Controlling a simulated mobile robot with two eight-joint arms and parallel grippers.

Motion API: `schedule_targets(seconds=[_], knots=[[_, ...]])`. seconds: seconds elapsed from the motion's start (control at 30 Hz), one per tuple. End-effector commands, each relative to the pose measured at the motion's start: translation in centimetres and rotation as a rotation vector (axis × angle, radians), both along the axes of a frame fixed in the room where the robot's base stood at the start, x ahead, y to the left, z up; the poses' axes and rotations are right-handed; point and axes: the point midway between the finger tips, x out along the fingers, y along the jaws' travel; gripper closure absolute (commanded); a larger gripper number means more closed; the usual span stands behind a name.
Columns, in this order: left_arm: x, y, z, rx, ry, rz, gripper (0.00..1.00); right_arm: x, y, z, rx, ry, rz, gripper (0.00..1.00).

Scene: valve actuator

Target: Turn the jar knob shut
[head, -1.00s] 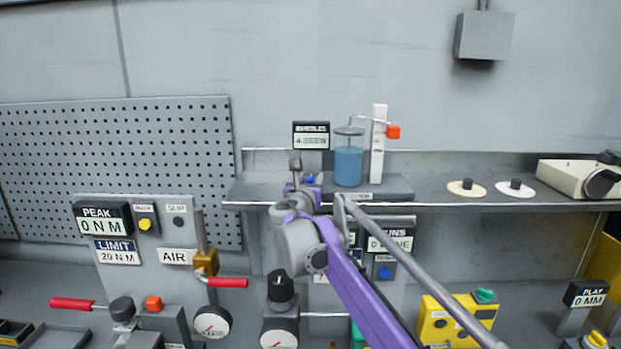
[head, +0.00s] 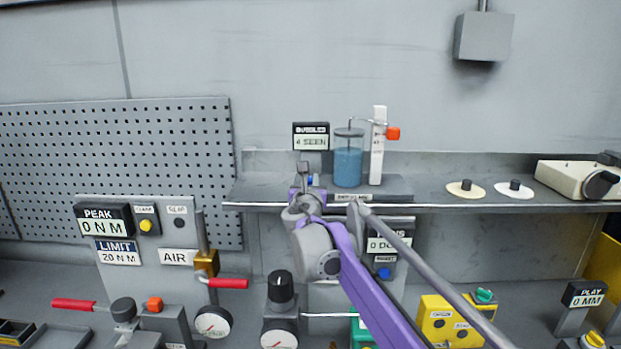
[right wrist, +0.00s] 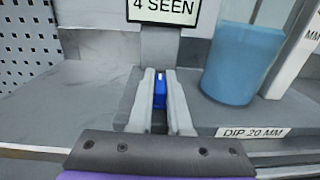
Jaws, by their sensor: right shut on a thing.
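The jar (head: 348,160) of blue liquid stands on a grey base on the shelf; its lower part also shows in the right wrist view (right wrist: 243,62). The small blue jar knob (head: 310,181) is left of the jar. In the right wrist view, the blue knob (right wrist: 160,88) with a pale mark on top sits between my two grey fingers. My right gripper (head: 304,172) is shut on this knob, reaching in from the front over the shelf edge. The knob's lower part is hidden by the fingers. My left gripper is not in view.
A display (right wrist: 163,8) reading 4 SEEN stands behind the knob. A white upright scale (head: 378,145) with an orange block is right of the jar. The shelf rail (head: 470,208) runs below my gripper. Two discs (head: 466,188) (head: 515,188) lie on the shelf at right.

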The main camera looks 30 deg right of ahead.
Motion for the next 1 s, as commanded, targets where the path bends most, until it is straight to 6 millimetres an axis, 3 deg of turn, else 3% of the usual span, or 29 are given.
schedule_targets(seconds=[0.37,0.4,0.53,0.83,1.0], knots=[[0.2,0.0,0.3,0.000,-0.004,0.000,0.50,0.0,0.0,0.1,0.000,0.001,0.027,1.00],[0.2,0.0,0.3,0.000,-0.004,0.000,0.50,0.0,0.0,0.1,0.000,0.001,0.027,0.77],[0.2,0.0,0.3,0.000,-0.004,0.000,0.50,0.0,0.0,0.1,0.000,0.001,0.027,0.54],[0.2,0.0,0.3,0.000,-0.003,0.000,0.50,-0.1,0.1,0.0,0.000,0.001,0.027,0.54],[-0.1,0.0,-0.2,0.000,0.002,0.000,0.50,-1.6,1.0,-0.1,-0.001,0.003,0.028,0.54]])
